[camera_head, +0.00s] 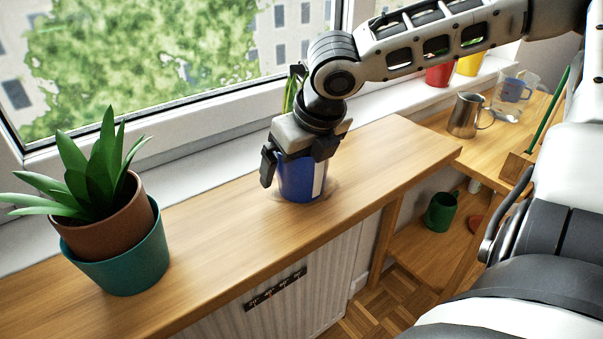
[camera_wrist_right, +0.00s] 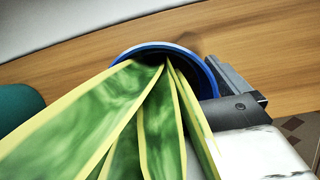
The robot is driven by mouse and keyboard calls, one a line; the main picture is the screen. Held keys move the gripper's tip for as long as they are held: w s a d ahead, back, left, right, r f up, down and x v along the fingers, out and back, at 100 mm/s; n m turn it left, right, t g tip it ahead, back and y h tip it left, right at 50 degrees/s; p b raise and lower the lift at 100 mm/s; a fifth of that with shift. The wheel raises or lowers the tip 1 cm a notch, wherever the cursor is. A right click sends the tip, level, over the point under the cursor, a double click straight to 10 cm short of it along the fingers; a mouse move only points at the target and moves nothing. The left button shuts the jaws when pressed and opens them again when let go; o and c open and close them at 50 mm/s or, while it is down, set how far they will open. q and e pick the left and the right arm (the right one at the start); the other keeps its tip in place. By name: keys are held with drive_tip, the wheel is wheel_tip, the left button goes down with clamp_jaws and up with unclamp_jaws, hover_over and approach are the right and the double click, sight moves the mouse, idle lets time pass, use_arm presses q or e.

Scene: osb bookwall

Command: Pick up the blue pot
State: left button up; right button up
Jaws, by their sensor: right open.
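The blue pot (camera_head: 300,183) with a pale vertical stripe stands upright on the wooden sill board below the window. My right gripper (camera_head: 297,170) is over it from above, with its open fingers on either side of the pot; I cannot tell whether they touch it. In the right wrist view the pot's blue rim (camera_wrist_right: 210,72) and dark inside show, with long yellow-edged green leaves (camera_wrist_right: 130,120) rising from it. One finger of the right gripper shows beside the rim in that view; the other is hidden. My left gripper is not in view.
A teal pot (camera_head: 128,262) holding a brown pot and an agave-like plant (camera_head: 95,175) stands left on the board. Right are a metal pitcher (camera_head: 465,115), a clear jug (camera_head: 512,95), and red (camera_head: 439,74) and yellow (camera_head: 470,65) pots. A green mug (camera_head: 440,212) sits lower.

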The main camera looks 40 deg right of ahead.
drive_tip(key=c, duration=1.2)
drive_tip(key=shift+r, duration=0.1)
